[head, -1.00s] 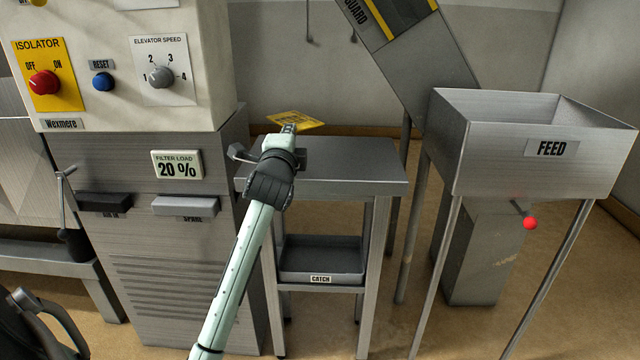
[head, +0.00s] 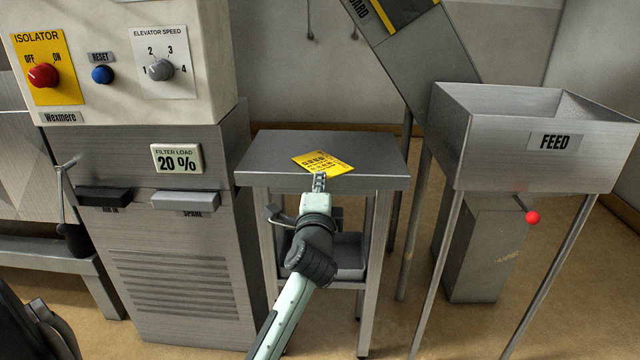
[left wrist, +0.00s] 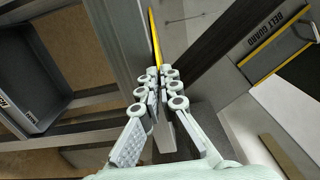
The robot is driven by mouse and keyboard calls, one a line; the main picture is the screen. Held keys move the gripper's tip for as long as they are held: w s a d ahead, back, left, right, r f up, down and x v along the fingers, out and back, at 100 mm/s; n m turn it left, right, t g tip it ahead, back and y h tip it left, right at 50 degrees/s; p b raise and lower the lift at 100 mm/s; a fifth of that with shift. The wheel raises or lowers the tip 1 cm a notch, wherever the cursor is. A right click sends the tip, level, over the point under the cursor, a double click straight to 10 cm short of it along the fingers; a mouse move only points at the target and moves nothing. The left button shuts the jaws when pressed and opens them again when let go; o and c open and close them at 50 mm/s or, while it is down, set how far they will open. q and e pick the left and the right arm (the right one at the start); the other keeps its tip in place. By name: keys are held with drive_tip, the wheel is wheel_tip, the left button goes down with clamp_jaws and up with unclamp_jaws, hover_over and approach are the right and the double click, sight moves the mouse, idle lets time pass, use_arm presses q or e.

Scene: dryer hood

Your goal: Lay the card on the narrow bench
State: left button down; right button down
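The yellow card (head: 323,163) with dark print shows over the front part of the narrow metal bench's top (head: 268,155). I cannot tell whether it touches the top or is a little above it. My left gripper (head: 319,182) is at the bench's front edge, its fingertips at the card's near edge. In the left wrist view the fingertips (left wrist: 158,76) are closed together on the card (left wrist: 155,38), which shows nearly edge-on as a thin yellow strip. My right gripper is not in view.
A catch tray (head: 351,262) sits on the bench's lower shelf, partly hidden by my arm. The control cabinet (head: 150,240) stands close on the left, the feed hopper (head: 480,160) on the right. The bench top around the card is clear.

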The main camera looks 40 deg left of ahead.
use_arm(q)
drive_tip(key=shift+f, duration=0.1)
drive_tip(key=c, duration=1.7)
unclamp_jaws()
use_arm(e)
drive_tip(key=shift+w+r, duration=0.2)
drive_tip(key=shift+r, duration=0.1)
